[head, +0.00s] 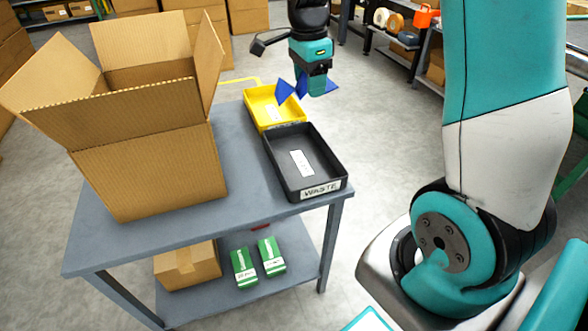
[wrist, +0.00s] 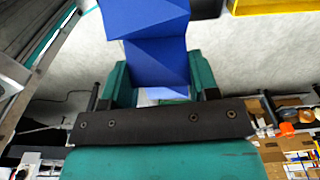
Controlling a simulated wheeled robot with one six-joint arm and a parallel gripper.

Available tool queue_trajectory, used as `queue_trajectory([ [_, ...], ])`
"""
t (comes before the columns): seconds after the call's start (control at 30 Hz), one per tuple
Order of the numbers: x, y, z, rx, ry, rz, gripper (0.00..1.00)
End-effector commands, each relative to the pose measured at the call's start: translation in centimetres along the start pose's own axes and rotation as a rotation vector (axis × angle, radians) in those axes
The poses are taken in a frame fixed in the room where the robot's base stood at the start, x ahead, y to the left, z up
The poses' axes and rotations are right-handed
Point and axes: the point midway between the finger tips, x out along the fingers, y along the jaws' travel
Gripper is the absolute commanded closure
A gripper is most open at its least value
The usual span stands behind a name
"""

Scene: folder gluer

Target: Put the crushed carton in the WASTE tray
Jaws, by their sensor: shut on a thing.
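The crushed carton is blue and creased. In the head view its folds (head: 285,91) stick out on both sides of my gripper (head: 314,88). In the wrist view the carton (wrist: 148,50) sits between the two teal fingers of my gripper (wrist: 160,82), which is shut on it. The carton is held up in the air, behind the trays as the head view shows it. The black WASTE tray (head: 320,161) is on the grey table, with a white slip lying in it and its label on the front wall. The gripper is apart from this tray.
A yellow tray (head: 254,104) stands behind the WASTE tray. A large open cardboard box (head: 150,165) fills the table's left side, its flaps raised. The lower shelf holds a closed box (head: 185,266) and green cartons (head: 271,256).

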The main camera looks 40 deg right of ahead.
Motion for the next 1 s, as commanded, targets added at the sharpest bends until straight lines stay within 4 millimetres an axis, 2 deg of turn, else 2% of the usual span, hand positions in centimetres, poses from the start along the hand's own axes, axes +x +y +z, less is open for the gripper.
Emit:
queue_trajectory([
  [0.17, 2.4, 0.1, -0.1, 0.047, 0.001, 0.007, 0.68],
  [0.5, 11.9, 0.2, 0.4, 0.046, 0.001, 0.008, 0.68],
  [0.6, 13.9, 0.1, 0.6, 0.045, 0.001, 0.006, 0.68],
  [0.87, 16.1, 0.1, 0.7, 0.045, 0.001, 0.003, 0.68],
  [1.0, 18.2, 0.1, 0.8, 0.044, 0.001, 0.006, 0.68],
])
